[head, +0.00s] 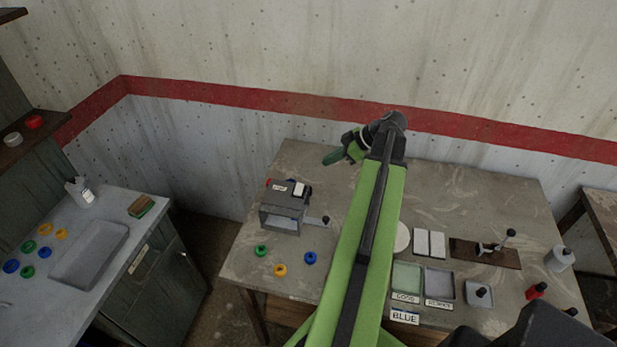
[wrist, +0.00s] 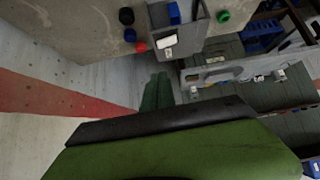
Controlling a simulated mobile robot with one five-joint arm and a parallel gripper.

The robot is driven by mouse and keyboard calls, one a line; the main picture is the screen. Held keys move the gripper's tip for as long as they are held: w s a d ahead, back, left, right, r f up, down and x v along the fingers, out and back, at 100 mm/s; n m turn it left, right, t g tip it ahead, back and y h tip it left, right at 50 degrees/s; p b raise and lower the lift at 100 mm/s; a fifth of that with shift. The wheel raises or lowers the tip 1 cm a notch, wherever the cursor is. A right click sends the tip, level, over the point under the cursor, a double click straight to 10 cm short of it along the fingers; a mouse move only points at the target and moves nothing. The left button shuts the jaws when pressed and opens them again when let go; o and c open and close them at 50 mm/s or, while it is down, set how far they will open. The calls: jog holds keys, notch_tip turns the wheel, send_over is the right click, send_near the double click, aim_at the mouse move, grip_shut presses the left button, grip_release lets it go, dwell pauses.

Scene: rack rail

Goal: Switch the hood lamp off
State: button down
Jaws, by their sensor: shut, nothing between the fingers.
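A grey box-like hood (head: 284,206) stands on the left part of the worktable. Its top carries a small lettered plate (head: 279,188) and a white rectangular piece (head: 299,189); I cannot tell which part is the lamp switch or whether the lamp is lit. A small red piece (head: 268,183) shows at its far left corner. My gripper (head: 332,158) is shut and empty, above the table's back edge, to the right of and behind the hood, apart from it. In the wrist view my green fingers (wrist: 157,90) are together, below the hood (wrist: 190,38) in the picture.
The worktable (head: 340,200) also holds loose green, yellow and blue rings in front of the hood, trays (head: 439,285), white plates and bottles on the right. The wall is close behind my gripper.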

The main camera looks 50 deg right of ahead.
jog(key=b, duration=0.8)
send_over(299, 189)
jog(key=s+d, duration=0.2)
jog(key=d, duration=0.2)
notch_tip(299, 189, down, 8)
jog(key=shift+w+a+f+b, duration=0.15)
jog(key=shift+w+f+b, duration=0.05)
jog(key=shift+f+b, duration=0.4)
jog(key=shift+w+a+f+b, duration=0.15)
jog(key=shift+w+f+b, duration=0.05)
jog(key=shift+f+b, duration=0.8)
jog(key=shift+d+r+p, duration=0.15)
jog(key=shift+r+p, duration=0.35)
jog(key=shift+p, duration=0.05)
